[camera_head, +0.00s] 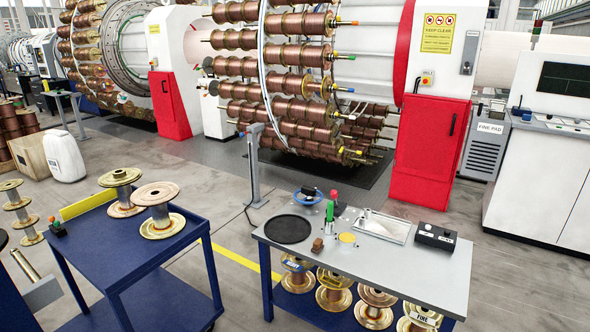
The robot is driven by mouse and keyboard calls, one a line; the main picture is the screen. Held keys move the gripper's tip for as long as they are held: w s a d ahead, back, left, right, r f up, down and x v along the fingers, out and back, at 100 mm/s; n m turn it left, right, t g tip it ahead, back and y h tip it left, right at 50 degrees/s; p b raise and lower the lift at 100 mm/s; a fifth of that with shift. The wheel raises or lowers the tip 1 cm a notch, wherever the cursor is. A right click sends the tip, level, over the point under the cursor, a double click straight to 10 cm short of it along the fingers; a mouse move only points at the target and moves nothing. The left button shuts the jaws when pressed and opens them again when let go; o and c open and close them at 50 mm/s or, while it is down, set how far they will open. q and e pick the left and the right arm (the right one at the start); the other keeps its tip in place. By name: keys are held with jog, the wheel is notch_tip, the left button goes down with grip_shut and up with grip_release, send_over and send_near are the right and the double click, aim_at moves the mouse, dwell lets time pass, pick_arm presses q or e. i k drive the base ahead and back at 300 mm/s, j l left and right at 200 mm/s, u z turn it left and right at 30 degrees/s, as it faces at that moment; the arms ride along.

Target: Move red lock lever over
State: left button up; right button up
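A small upright red-topped piece (334,196) stands near the back edge of the grey-topped workbench (415,275). Its size here does not let me tell for sure whether it is the red lock lever. A green-handled piece (330,210) stands just in front of it. The spool carousel (280,85) behind carries rows of copper-wound spools with coloured tips. No lever on it can be made out clearly. Neither of my grippers is in view.
A blue cart (120,245) with empty spools (158,208) stands at left. The bench also holds a black round mat (288,229), a metal tray (383,226) and a black button box (436,236). Red cabinets (428,150) flank the carousel. Floor shows between cart and bench.

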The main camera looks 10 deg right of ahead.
aim_at(334, 193)
jog(key=i+j+z, duration=0.15)
jog(key=i+z, duration=0.25)
jog(key=i+j+z, duration=0.25)
jog(key=z, duration=0.15)
jog(key=i+j+z, duration=0.65)
jog(key=j+z, duration=0.2)
